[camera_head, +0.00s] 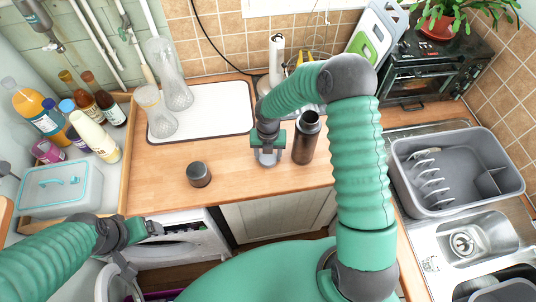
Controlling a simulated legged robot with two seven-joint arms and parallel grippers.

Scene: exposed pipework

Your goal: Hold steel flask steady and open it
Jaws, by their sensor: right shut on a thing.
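The dark steel flask (304,144) stands upright on the wooden counter, with a dark round opening showing at its top. A short dark cup or lid (199,175) sits apart on the counter to its left. My right gripper (268,156) reaches down just left of the flask, close beside it. It is shut on a small pale grey thing, partly hidden by the wrist; I cannot tell what this is. The fingers do not visibly wrap the flask.
A white tray (222,105) and glass vases (172,78) stand behind left. A wooden tray (128,150) with bottles and a lidded box (60,187) is at far left. A grey dish rack (455,205) and sink (468,243) are at right. The counter's front middle is clear.

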